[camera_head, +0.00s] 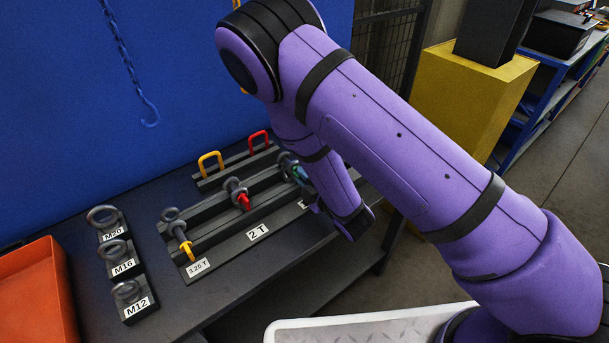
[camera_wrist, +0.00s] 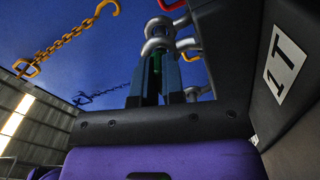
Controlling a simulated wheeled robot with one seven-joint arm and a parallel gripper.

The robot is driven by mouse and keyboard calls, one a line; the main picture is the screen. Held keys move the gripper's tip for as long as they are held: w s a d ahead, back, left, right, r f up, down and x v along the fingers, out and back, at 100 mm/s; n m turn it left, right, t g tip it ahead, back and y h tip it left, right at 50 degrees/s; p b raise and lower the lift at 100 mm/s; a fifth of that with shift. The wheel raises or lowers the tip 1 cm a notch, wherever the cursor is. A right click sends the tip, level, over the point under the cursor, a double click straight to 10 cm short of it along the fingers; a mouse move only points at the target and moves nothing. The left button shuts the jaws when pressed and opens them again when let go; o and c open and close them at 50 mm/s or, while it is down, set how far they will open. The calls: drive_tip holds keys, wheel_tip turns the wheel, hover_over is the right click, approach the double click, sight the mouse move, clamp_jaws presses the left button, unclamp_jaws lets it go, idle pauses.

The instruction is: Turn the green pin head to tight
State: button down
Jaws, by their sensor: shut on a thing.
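The green pin head (camera_wrist: 156,66) shows in the wrist view as a narrow green strip between the two blue-grey fingers of my gripper (camera_wrist: 154,78). My gripper is shut on it. The grey shackle (camera_wrist: 158,35) it belongs to stands just beyond the fingertips, by a dark block with a "1 T" label (camera_wrist: 286,62). In the head view this shackle (camera_head: 285,160) is at the right end of the dark rack (camera_head: 232,243), and my arm hides most of the pin head and gripper. I cannot tell how tight the pin is.
A red-pinned shackle (camera_head: 236,190) stands in the middle of the rack, a yellow-pinned one (camera_head: 178,229) at its left. A yellow loop (camera_head: 210,158) and a red loop (camera_head: 259,137) stand behind. Eye bolts (camera_head: 103,215) and an orange bin (camera_head: 38,300) are left. Chains hang by the blue panel.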

drive_tip(key=shift+m, duration=1.1)
drive_tip(key=c, duration=1.2)
unclamp_jaws()
drive_tip(key=shift+s, duration=0.1)
